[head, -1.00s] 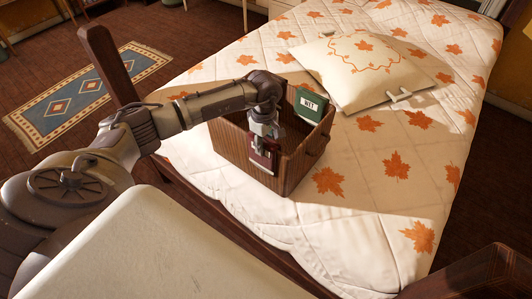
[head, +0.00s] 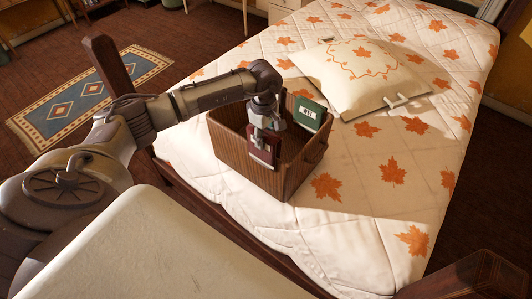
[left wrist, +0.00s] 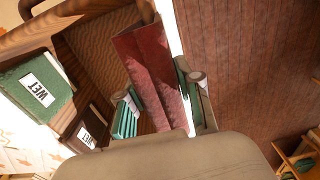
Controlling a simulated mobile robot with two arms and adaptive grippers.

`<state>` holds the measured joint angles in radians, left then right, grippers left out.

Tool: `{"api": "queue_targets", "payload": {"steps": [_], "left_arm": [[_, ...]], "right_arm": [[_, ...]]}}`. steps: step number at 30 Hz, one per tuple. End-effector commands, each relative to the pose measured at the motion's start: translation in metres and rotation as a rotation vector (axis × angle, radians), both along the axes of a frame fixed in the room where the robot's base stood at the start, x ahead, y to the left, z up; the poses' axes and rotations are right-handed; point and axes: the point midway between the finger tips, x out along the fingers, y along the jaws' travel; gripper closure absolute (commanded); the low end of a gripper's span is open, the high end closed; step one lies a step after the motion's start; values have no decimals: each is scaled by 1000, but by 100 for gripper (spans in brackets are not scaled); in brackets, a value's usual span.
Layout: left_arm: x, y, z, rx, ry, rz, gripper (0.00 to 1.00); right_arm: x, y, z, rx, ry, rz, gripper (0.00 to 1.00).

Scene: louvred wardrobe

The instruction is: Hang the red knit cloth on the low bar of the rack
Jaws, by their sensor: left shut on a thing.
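My left gripper (head: 265,132) is shut on a folded dark red cloth (head: 263,152), at the near wall of a wooden box on the bed. The cloth overlaps the box's near rim in the head view; whether it touches the rim I cannot tell. In the left wrist view the cloth (left wrist: 150,70) hangs in folds between the two fingers of the gripper (left wrist: 160,95). The rack and its low bar are not in view. My right gripper is not in view.
The brown box (head: 232,158) stands on the bed (head: 350,215). It holds a green item (head: 309,113) labelled WET; a dark brown item (left wrist: 88,130) labelled WET shows in the wrist view. A pillow (head: 360,75) lies behind. A blue rug (head: 85,95) is on the floor at left.

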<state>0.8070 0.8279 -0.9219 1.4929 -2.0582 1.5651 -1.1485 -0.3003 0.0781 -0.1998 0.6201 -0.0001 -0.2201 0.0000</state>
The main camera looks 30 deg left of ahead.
Motion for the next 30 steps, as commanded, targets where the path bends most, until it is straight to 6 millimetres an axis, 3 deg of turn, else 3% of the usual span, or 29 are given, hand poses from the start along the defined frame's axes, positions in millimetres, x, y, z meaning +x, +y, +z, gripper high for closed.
{"api": "queue_targets", "payload": {"steps": [30], "left_arm": [[0,0,74,1,-1,0,100]], "right_arm": [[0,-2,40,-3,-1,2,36]]}}
